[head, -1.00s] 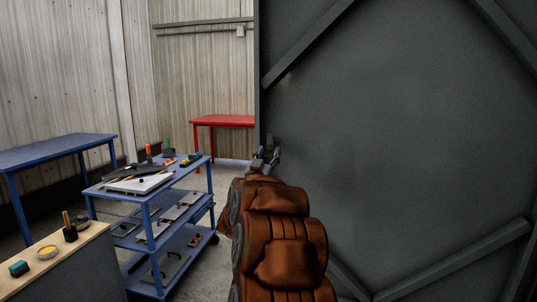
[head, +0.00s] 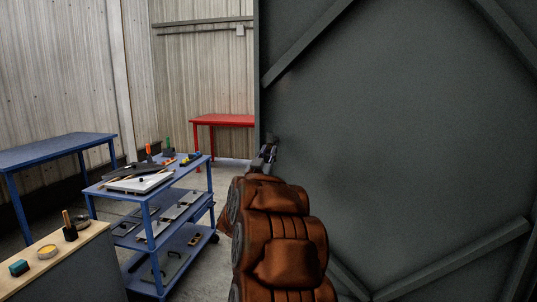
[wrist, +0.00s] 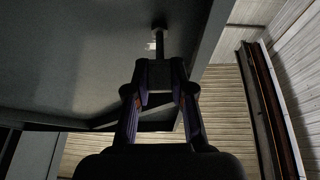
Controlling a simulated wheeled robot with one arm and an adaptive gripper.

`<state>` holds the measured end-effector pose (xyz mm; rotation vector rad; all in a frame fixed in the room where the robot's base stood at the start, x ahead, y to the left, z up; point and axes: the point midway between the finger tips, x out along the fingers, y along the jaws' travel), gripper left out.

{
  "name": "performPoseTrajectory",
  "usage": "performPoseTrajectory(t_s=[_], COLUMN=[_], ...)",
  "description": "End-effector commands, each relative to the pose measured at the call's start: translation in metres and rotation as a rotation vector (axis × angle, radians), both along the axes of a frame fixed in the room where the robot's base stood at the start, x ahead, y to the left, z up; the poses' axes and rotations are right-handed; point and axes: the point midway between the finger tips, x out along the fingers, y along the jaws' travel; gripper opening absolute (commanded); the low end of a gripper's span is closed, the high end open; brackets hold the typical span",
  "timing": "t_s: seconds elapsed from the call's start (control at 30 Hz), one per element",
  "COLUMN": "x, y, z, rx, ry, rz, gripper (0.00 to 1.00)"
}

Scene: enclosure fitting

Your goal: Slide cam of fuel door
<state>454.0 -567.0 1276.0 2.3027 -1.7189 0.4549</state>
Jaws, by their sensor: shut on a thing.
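A large dark grey door panel (head: 390,130) with diagonal braces fills the right of the head view, and its underside shows as a grey surface (wrist: 85,60) in the wrist view. A small dark cam with a thin stem (wrist: 159,42) sits near the panel's edge. My gripper (head: 267,156) is at the panel's left edge in the head view. In the wrist view my gripper (wrist: 160,75) is shut on the cam at the lower end of the stem. The fingers hide most of the gripped part.
A blue cart (head: 150,205) with tools and plates stands left of my arm. A wooden-topped bench (head: 85,240) is at the front left, a blue table (head: 55,150) behind it. A red table (head: 222,121) stands at the back.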

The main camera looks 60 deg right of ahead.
Motion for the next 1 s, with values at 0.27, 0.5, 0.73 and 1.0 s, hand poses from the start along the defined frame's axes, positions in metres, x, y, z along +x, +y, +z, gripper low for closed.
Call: performPoseTrajectory(t_s=[0.27, 0.5, 0.73, 1.0], x=[0.001, 0.001, 0.000, 0.000], y=[0.002, 0.002, 0.001, 0.001], z=[0.024, 0.024, 0.021, 0.018], rx=[-0.012, -0.013, -0.006, -0.004], ry=[-0.005, -0.005, -0.003, -0.002], rz=[0.003, 0.003, 0.000, 0.001], gripper=[0.00, 0.31, 0.48, 0.48])
